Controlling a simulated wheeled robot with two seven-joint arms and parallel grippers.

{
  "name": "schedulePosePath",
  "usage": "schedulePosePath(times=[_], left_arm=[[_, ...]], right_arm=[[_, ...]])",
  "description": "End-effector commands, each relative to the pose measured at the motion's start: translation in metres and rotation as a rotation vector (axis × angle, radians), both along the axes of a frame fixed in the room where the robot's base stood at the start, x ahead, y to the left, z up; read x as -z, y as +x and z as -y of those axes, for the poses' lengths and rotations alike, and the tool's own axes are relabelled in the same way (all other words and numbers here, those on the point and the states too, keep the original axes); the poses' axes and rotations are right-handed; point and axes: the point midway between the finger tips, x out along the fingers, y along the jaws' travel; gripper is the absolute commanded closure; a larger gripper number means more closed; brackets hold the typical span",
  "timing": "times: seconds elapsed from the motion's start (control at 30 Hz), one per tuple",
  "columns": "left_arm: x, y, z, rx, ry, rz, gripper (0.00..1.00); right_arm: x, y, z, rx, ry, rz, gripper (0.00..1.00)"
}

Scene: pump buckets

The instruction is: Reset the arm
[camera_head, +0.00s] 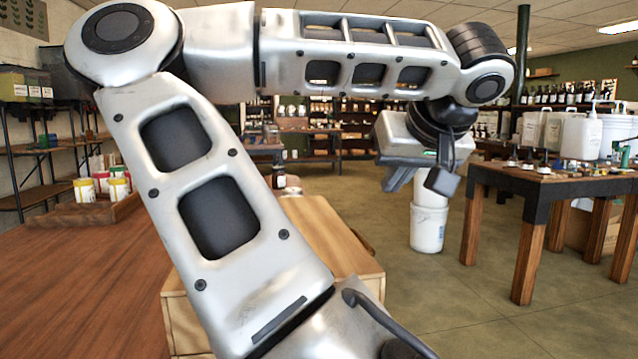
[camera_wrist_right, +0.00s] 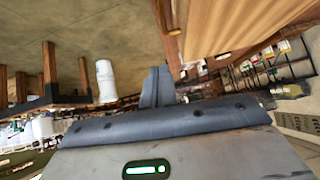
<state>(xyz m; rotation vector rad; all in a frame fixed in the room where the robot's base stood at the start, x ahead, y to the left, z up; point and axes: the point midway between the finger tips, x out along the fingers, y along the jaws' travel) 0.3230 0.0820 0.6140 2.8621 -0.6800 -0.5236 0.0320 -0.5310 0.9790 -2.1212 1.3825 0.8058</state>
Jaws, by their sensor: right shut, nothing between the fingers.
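My right arm crosses the head view, rising from the bottom middle to an elbow at the upper left and then reaching right. My right gripper (camera_head: 394,184) hangs in the air at the end of it, above the floor and left of the dark-topped table. In the right wrist view the two fingers of the right gripper (camera_wrist_right: 158,84) are together, with nothing between them. My left gripper is in neither view. The arm hides much of the middle of the head view.
A wooden table (camera_head: 80,285) fills the lower left, with a tray of containers (camera_head: 85,214) at its back. A wooden box (camera_head: 318,232) stands behind my arm. White buckets (camera_head: 428,215) stand on the floor. A dark-topped table (camera_head: 545,180) at right carries white jugs (camera_head: 580,137). Open floor (camera_head: 450,310) lies between.

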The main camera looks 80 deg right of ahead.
Motion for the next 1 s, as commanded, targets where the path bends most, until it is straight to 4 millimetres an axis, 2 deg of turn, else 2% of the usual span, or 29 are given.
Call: schedulePosePath(times=[0.03, 0.17, 0.5, 0.6, 0.67, 0.77, 0.9, 1.0], left_arm=[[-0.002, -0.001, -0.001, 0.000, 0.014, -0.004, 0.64], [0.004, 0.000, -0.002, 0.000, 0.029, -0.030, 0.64], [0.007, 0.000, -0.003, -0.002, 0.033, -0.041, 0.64], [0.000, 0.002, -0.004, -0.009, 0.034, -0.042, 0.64], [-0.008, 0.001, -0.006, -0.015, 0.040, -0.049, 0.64], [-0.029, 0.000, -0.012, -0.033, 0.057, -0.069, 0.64], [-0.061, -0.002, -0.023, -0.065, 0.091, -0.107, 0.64], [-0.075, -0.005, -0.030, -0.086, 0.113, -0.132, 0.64]], right_arm=[[-0.009, -0.003, -0.005, 0.001, -0.001, 0.003, 1.00], [-0.019, -0.009, -0.014, 0.000, -0.003, 0.002, 1.00], [-0.023, -0.012, -0.019, -0.001, -0.002, 0.000, 1.00], [-0.031, -0.012, -0.019, -0.001, -0.002, -0.001, 1.00], [-0.043, -0.012, -0.019, -0.001, -0.002, -0.001, 1.00], [-0.076, -0.012, -0.019, -0.001, -0.002, -0.001, 1.00], [-0.131, -0.012, -0.019, -0.001, -0.002, 0.000, 1.00], [-0.160, -0.012, -0.019, -0.001, -0.002, 0.000, 1.00]])
